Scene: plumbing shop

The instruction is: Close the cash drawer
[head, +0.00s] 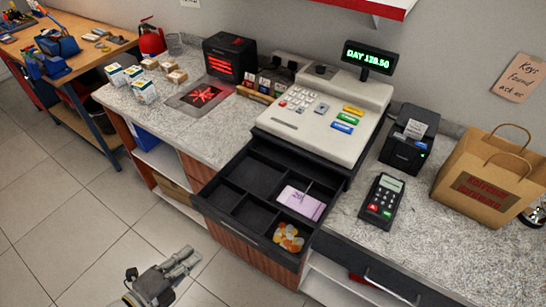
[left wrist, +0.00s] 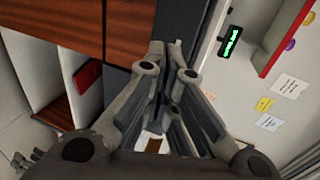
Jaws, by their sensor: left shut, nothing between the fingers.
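The cash drawer (head: 262,235) is pulled out from under the cash register (head: 323,112) in the head view. It holds pale purple notes (head: 301,203) in one compartment and coins (head: 288,238) in another; the other compartments look empty. My left gripper (head: 191,256) is below and to the left of the drawer's front, apart from it in the picture. Its fingers are together and empty. In the left wrist view its fingers (left wrist: 167,48) show close up, with a dark grey panel behind them. My right gripper is not in view.
The granite counter (head: 222,143) carries a card terminal (head: 382,199), a receipt printer (head: 408,139) and a paper bag (head: 487,180) to the right of the register. Small boxes (head: 144,85) stand at the left. The tiled floor (head: 75,215) in front is clear.

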